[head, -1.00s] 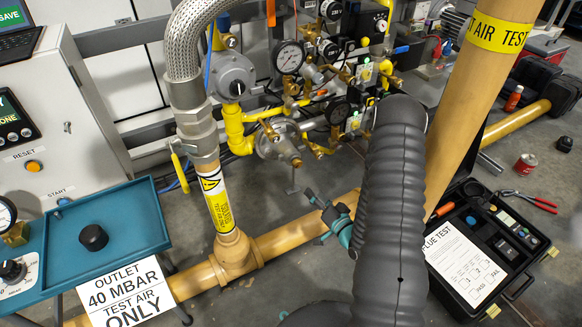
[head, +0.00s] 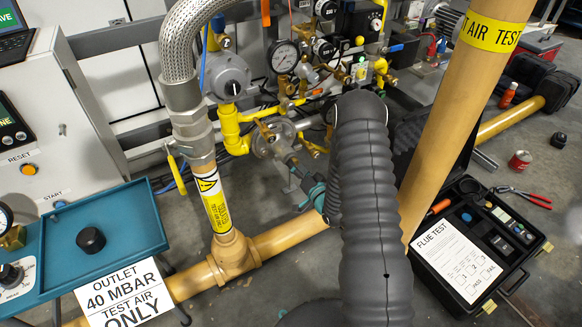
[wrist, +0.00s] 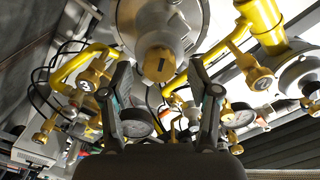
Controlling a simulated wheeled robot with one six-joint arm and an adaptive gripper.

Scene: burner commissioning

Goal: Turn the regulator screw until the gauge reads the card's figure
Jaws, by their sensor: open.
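The regulator (head: 268,140) is a round grey body among yellow pipes. In the wrist view the regulator (wrist: 135,20) fills the top middle, with a brass screw (wrist: 160,66) on its underside bearing a dark line. My gripper (head: 298,172) is just below the regulator. The card (head: 123,293) reads "OUTLET 40 MBAR TEST AIR ONLY".
A tan upright pipe (head: 460,130) stands right of my arm. Another tan pipe (head: 290,240) runs low along the floor. A yellow-handled valve (head: 175,160) and teal tray (head: 130,225) are left. An open flue test case (head: 470,290) lies right.

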